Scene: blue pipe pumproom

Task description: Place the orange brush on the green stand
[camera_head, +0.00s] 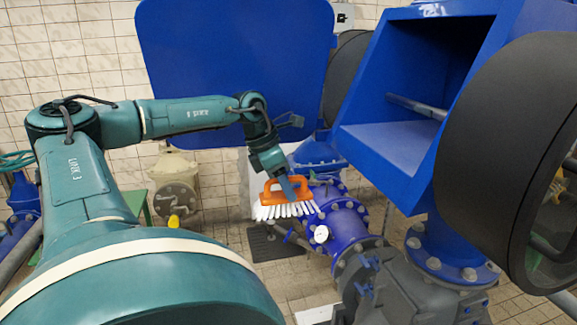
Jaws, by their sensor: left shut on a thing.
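The orange brush (271,193) with white bristles is in the middle of the head view, bristles pointing down. My left gripper (287,187) is shut on its orange handle and holds it up in front of the blue pipework. A green stand-like thing (136,202) shows in part at the left, behind my left arm; most of it is hidden. The brush is to the right of it and apart from it. My right gripper is not in view.
Blue flanged pipes (345,222) lie right of the brush. A large blue housing (400,165) and a dark round wheel (510,150) fill the right. A dark mat (277,245) lies on the tiled floor. A beige valve body (174,185) stands at the left.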

